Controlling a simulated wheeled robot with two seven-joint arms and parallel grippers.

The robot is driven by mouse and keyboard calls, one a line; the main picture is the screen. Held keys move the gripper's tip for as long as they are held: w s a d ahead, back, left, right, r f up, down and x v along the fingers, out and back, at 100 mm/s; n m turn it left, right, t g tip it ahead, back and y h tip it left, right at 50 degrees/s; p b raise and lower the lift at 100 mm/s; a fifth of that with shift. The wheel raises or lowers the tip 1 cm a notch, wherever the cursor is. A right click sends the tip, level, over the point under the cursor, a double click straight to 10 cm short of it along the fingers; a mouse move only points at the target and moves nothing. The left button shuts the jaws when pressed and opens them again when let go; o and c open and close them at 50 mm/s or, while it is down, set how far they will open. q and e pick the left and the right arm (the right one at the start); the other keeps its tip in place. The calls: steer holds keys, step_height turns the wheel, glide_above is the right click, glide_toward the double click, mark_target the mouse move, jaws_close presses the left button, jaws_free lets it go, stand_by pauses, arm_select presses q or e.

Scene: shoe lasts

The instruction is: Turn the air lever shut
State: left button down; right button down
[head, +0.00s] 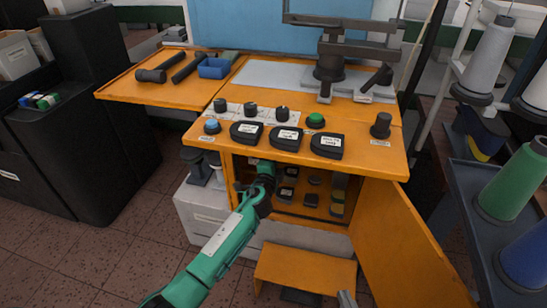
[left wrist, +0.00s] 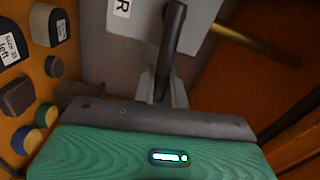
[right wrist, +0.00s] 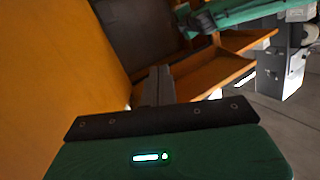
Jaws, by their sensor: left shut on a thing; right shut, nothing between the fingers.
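The air lever (left wrist: 175,28) is a dark grey bar in the left wrist view. It stands in front of a grey plate (left wrist: 110,60) with a white label whose visible letter is R. My left gripper (left wrist: 165,85) is shut on the lever's near end, and the bar runs up the picture from the fingers. In the head view my left arm reaches into the open orange cabinet (head: 225,165), and the lever is hidden there. My right gripper (right wrist: 155,85) is shut and empty beside the open cabinet door; its tip (head: 345,298) shows at the bottom of the head view.
A brass pipe (left wrist: 250,45) runs off right of the lever. The open orange door (head: 405,240) stands at the right. An orange step (head: 305,268) is below. A thread rack (head: 480,210) is farther right.

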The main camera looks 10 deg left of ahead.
arm_select(q)
steer(key=shift+f+m, duration=0.5)
steer(key=shift+m, duration=0.3)
arm_select(e)
steer(key=shift+w+d+r+t, duration=0.15)
steer(key=shift+w+r+t, duration=0.25)
steer(key=shift+r, duration=0.3)
steer(key=shift+w+d+r+t, duration=0.15)
steer(key=shift+w+r+t, duration=0.2)
steer(key=shift+r, duration=0.3)
arm_select(q)
steer(key=c, duration=1.5)
jaws_free()
